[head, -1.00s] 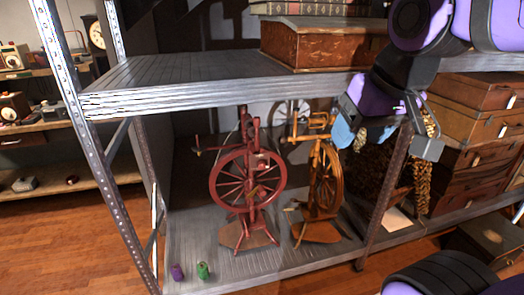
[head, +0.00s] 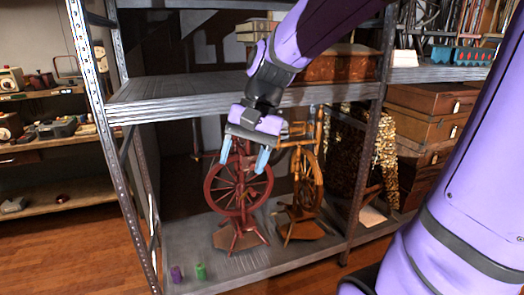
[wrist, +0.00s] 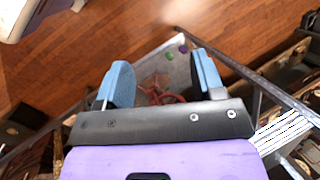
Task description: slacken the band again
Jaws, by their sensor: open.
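Two spinning wheels stand on the lower shelf in the head view. One is dark red (head: 239,211) and the other is orange-brown (head: 304,183), just to its right. No band can be made out on either wheel at this size. My gripper (head: 244,158) is open and empty, with blue fingers pointing down. In the head view it overlaps the upper part of the red wheel and hides its top. In the wrist view, part of the red wheel (wrist: 163,97) shows below and between the spread fingers. I cannot tell whether the fingers touch it.
The upper shelf board (head: 160,97) lies close to my wrist. A metal post (head: 366,170) stands right of the wheels. Small purple (head: 176,273) and green (head: 201,271) items sit at the lower shelf's front. Stacked cases (head: 428,125) fill the right.

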